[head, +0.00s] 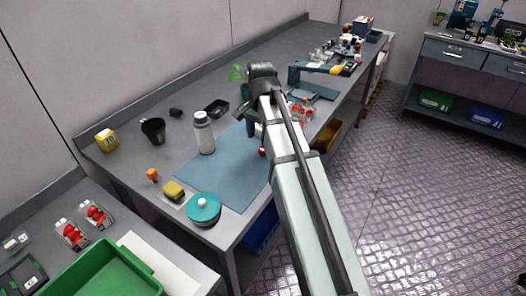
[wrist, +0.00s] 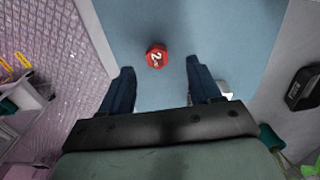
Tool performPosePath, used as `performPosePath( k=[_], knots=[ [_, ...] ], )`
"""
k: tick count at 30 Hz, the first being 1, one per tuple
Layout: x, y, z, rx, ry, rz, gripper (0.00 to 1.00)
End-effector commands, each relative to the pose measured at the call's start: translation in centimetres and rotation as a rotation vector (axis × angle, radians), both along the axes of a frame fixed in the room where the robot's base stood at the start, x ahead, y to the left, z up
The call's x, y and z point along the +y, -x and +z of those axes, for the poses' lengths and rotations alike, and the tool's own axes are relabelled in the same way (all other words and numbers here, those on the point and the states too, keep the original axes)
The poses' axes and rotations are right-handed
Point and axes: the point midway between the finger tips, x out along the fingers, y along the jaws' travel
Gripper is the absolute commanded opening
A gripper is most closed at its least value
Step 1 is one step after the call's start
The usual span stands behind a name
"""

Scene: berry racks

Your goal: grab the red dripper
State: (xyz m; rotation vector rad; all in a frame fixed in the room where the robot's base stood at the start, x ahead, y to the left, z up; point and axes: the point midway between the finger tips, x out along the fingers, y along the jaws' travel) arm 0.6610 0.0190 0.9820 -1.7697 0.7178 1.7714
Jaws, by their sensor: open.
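The red dripper (wrist: 156,57) shows in the wrist view as a small red piece with a white "2" on top. It lies on the blue mat (wrist: 225,30), just beyond my fingertips and roughly between their lines. In the head view the dripper (head: 262,152) is a small red spot beside my arm, at the right part of the mat (head: 215,178). My gripper (wrist: 159,68) is open, with nothing between its two dark blue fingers. In the head view my arm partly hides the gripper.
A teal lidded pot (head: 204,209), a yellow sponge (head: 173,190) and an orange piece (head: 152,174) are near the front. A black tray (head: 217,108) lies behind. Red and white items (head: 300,112) stand right of my arm.

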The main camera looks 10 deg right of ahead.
Motion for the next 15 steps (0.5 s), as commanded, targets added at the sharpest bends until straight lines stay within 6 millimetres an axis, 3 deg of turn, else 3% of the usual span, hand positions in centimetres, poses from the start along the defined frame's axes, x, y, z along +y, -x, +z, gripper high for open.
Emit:
performPosePath(
  k=[8, 15],
  knots=[
    [-0.1, 0.0, -0.9, 0.0, 0.0, 0.0, 0.63],
    [-0.7, 0.1, -3.3, 0.001, -0.001, -0.001, 0.63]
  ],
)
